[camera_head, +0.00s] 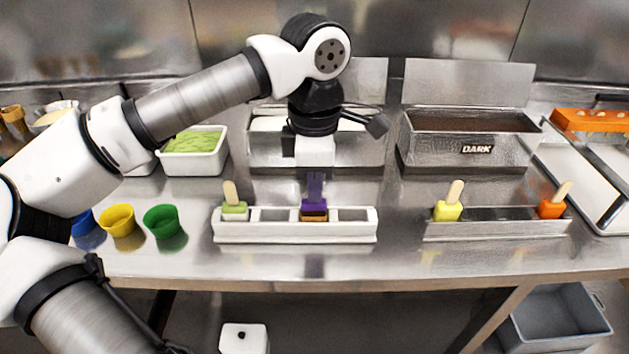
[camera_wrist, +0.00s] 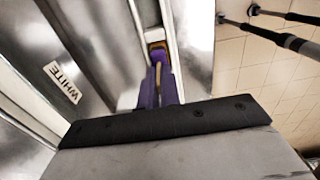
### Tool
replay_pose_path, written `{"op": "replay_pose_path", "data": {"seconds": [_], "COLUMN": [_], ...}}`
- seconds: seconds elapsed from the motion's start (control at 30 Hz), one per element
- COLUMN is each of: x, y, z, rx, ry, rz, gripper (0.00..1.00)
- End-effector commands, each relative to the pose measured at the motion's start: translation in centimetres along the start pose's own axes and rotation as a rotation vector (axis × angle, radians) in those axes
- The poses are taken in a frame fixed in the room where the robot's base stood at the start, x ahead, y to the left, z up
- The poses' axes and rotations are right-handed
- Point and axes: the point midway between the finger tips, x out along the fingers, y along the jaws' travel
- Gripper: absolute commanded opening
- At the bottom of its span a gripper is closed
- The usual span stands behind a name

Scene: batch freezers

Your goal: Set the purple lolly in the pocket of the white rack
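The white rack (camera_head: 295,235) stands on the steel counter in the head view. A light-green lolly (camera_head: 234,207) stands upright in its leftmost pocket. The purple lolly (camera_head: 313,209), with a brownish lower edge, is at the third pocket from the left; I cannot tell if it rests on the bottom. My gripper (camera_head: 315,187) points straight down above it, with purple fingers. In the wrist view the gripper (camera_wrist: 158,88) has its fingers close around the lolly's stick (camera_wrist: 158,73); it looks shut on it. The purple lolly (camera_wrist: 157,56) shows beyond the fingertips.
A steel rack (camera_head: 497,228) at right holds a yellow lolly (camera_head: 448,203) and an orange lolly (camera_head: 553,203). Behind stand a "DARK" dip tank (camera_head: 425,143), a "WHITE" one (camera_head: 375,150) and a pale tub (camera_head: 195,165). Colored cups (camera_head: 163,222) stand at left.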

Motion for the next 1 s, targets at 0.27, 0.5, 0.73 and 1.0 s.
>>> {"op": "replay_pose_path", "data": {"seconds": [0.27, 0.5, 0.73, 1.0], "x": [0.16, 0.17, 0.43, 0.65], "y": [0.01, 0.00, 0.00, 0.00], "z": [0.01, 0.00, 0.00, 0.00], "rx": [0.000, 0.000, 0.000, 0.000], "ry": [0.000, 0.000, 0.000, 0.000], "rz": [0.000, 0.000, 0.000, 0.000], "gripper": [0.00, 0.00, 0.00, 0.00]}}
